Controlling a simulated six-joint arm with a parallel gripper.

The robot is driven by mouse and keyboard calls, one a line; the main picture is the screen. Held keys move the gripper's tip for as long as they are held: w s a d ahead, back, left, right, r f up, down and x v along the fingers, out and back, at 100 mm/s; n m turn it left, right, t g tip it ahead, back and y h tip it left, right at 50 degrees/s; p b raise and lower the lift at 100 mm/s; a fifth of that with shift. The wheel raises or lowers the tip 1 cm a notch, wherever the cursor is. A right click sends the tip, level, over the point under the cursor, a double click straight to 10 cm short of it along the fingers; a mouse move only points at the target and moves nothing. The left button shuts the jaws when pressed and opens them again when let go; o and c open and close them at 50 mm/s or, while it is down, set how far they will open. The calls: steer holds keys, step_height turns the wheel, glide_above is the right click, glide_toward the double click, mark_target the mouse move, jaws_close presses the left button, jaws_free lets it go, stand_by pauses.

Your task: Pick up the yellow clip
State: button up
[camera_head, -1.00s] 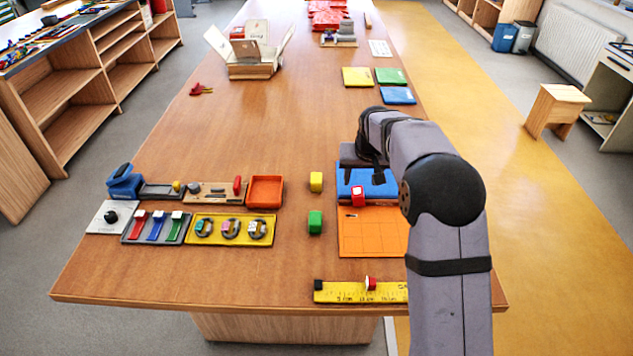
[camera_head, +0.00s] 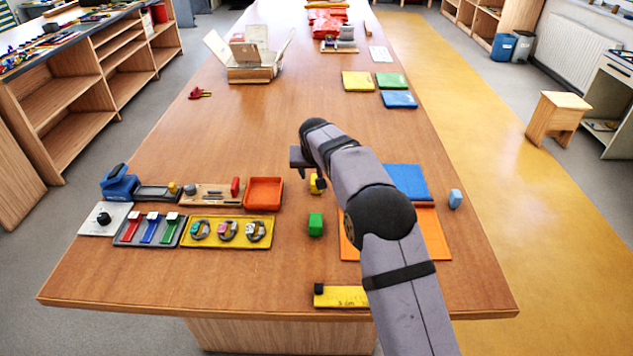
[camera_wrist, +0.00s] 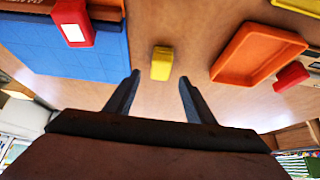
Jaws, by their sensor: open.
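The yellow clip (camera_head: 314,187) is a small upright block on the wooden table, between the orange tray and the blue mat. My gripper hides part of it in the head view. In the wrist view the yellow clip (camera_wrist: 162,63) stands just beyond my gripper (camera_wrist: 160,79), roughly centred between the two dark fingers. The fingers are spread apart with nothing between them. The clip looks apart from both fingers. A green block (camera_head: 315,224) stands on the table nearer the front edge.
The orange tray (camera_wrist: 248,77) is right of the clip in the wrist view; a red piece (camera_wrist: 291,76) is beside it. The blue mat (camera_wrist: 58,52) with a red clip (camera_wrist: 73,22) is at left. A yellow tray (camera_head: 187,240) holds rings.

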steer(key=shift+s+p+x, duration=0.2)
steer(key=shift+p+x, duration=1.3)
steer(key=shift+x, duration=1.1)
steer(key=shift+f, duration=0.1)
steer(key=c, duration=1)
